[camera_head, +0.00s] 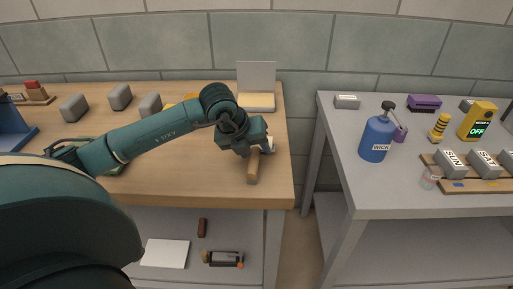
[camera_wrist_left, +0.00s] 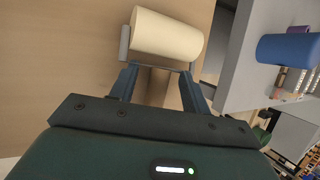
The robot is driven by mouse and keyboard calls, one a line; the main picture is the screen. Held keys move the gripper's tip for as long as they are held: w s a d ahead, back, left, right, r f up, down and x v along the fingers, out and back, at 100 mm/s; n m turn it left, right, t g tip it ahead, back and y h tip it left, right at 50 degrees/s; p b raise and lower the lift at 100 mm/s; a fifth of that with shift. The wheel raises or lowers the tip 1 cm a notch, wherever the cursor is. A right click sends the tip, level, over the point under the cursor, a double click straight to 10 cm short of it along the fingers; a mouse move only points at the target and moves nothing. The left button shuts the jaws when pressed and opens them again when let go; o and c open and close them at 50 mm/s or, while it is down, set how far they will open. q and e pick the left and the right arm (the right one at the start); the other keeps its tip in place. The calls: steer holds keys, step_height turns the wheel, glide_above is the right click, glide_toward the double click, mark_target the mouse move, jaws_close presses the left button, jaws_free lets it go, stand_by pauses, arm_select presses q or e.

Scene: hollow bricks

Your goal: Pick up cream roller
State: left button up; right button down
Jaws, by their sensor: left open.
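The cream roller lies near the right edge of the wooden table (camera_head: 190,190). Its wooden handle (camera_head: 253,168) points toward the table's front edge in the head view, and its cream cylinder is mostly hidden by my left gripper (camera_head: 256,148). In the left wrist view the cream cylinder (camera_wrist_left: 167,35) lies just beyond the fingertips. My left gripper (camera_wrist_left: 160,84) is open there, with a finger on each side of the roller's brown handle; I cannot tell whether either finger touches it. My right gripper is not in view.
Several grey blocks (camera_head: 120,97) and a box with an upright grey panel (camera_head: 256,101) stand at the back of the wooden table. A gap separates it from the grey table (camera_head: 400,190), which holds a blue bottle (camera_head: 377,138). A shelf below holds small items.

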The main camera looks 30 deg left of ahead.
arm_select(q)
steer(key=shift+f, duration=0.15)
jaws_close()
stand_by(0.4)
